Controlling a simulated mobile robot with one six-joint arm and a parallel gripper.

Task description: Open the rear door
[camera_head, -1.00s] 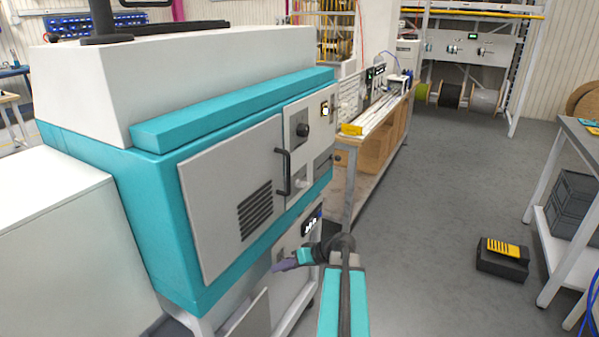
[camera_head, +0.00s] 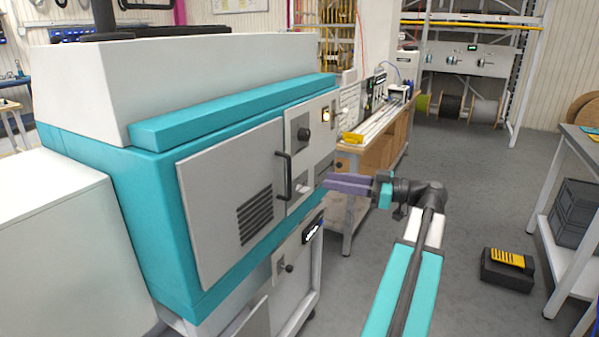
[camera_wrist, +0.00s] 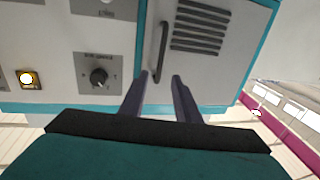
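The rear door (camera_head: 225,208) is a grey panel with black vent slots on the side of the teal and white machine; it is shut. Its black bar handle (camera_head: 284,176) stands upright near the door's right edge. My gripper (camera_head: 328,184) is to the right of the handle, its purple fingers pointing left towards the machine. In the wrist view the two fingers (camera_wrist: 160,78) are apart with nothing between them. The handle (camera_wrist: 162,52) shows there between and beyond the fingertips, and the door (camera_wrist: 215,40) lies to its right. I see no contact with the handle.
A panel with a black knob (camera_wrist: 98,76) and a lit button (camera_wrist: 28,78) is beside the door. A workbench (camera_head: 375,135) stands behind my arm. A black case with a yellow top (camera_head: 507,265) lies on the floor at right; the floor between is clear.

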